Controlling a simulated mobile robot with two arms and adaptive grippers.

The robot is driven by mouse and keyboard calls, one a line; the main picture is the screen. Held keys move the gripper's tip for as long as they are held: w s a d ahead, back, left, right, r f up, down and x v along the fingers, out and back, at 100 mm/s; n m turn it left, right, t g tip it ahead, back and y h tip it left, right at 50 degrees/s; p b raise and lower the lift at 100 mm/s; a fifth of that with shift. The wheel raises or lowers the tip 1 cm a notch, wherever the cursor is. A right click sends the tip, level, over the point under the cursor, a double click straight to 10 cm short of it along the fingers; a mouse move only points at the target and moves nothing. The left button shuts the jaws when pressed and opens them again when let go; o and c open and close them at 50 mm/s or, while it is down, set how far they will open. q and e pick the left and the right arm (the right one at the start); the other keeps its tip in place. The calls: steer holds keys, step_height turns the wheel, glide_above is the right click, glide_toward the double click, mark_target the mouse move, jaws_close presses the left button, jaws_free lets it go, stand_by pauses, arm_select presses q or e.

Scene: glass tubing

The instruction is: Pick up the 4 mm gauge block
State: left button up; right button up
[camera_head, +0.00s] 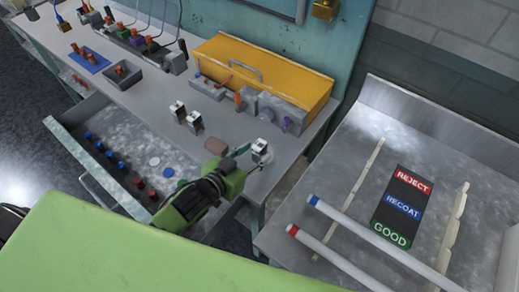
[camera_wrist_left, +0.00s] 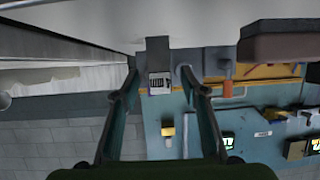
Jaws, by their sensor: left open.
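Several small pale blocks with dark tops stand on the grey bench; their size marks are too small to read. One block (camera_head: 260,148) stands near the bench's front right corner. Two more, a left block (camera_head: 177,109) and a middle block (camera_head: 194,121), stand further left. My green left gripper (camera_head: 250,156) is open at the right block, its fingertips close beside it. In the left wrist view a block with a printed face (camera_wrist_left: 159,82) shows between the two open fingers (camera_wrist_left: 158,76); contact cannot be made out. My right gripper is not in view.
A yellow case (camera_head: 270,72) and grey apparatus (camera_head: 270,108) stand behind. An open drawer (camera_head: 118,133) juts out at front left. A steel table (camera_head: 350,95) with white tubes (camera_head: 375,237) stands right.

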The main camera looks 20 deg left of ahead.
mark_target(256, 153)
arm_select(q)
steer(key=x, duration=0.3)
steer(key=shift+w+f, duration=0.1)
steer(key=shift+f, duration=0.1)
steer(key=shift+w+d+f, duration=0.1)
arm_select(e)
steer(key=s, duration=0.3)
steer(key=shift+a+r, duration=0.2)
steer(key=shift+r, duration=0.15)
arm_select(q)
steer(key=c, duration=0.9)
jaws_close()
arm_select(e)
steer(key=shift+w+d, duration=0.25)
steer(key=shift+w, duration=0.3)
